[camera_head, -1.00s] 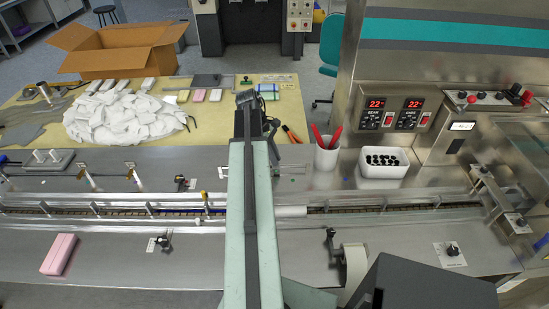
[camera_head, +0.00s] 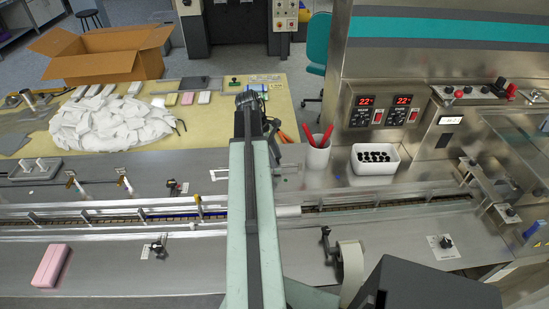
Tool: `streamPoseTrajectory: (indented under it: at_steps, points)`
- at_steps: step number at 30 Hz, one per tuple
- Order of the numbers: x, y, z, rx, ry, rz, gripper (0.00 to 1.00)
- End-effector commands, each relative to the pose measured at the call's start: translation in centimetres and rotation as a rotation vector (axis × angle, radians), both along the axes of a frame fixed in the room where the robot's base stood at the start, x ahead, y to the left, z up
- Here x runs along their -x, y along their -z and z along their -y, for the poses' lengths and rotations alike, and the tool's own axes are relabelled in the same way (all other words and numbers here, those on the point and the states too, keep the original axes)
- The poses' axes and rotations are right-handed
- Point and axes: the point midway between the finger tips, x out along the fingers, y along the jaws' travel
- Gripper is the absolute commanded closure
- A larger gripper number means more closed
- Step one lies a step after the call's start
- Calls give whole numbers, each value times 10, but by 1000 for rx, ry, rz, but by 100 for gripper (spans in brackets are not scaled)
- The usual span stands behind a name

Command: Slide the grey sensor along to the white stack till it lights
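My arm stretches away over the machine bed, and my gripper (camera_head: 258,108) is a dark shape at its far end, above the right edge of the yellow table. Its fingers are too small and dark to show whether they are open or shut. I cannot surely pick out the grey sensor; a small dark fitting (camera_head: 176,188) sits behind the conveyor and another dark fitting (camera_head: 157,246) sits in front of it. No neat white stack shows clearly; a loose white heap (camera_head: 105,122) lies on the table. My arm hides part of the conveyor. No lit sensor lamp is discernible.
The railed conveyor (camera_head: 120,212) crosses the bed. A pink block (camera_head: 51,266) lies at front left. A white cup with red-handled tools (camera_head: 317,153) and a white bin of black pieces (camera_head: 376,160) stand right of my arm. A cardboard box (camera_head: 105,52) is behind the table.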

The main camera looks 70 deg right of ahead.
Motion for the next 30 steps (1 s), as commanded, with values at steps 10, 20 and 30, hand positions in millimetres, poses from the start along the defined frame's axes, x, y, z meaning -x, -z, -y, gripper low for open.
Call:
streamPoseTrajectory:
  at_steps: [10,20,30]
  points:
    - [-19,-53,-1,-1,-2,0,65]
    - [-30,-72,-2,0,-1,0,65]
    - [-30,-71,-2,0,-1,0,65]
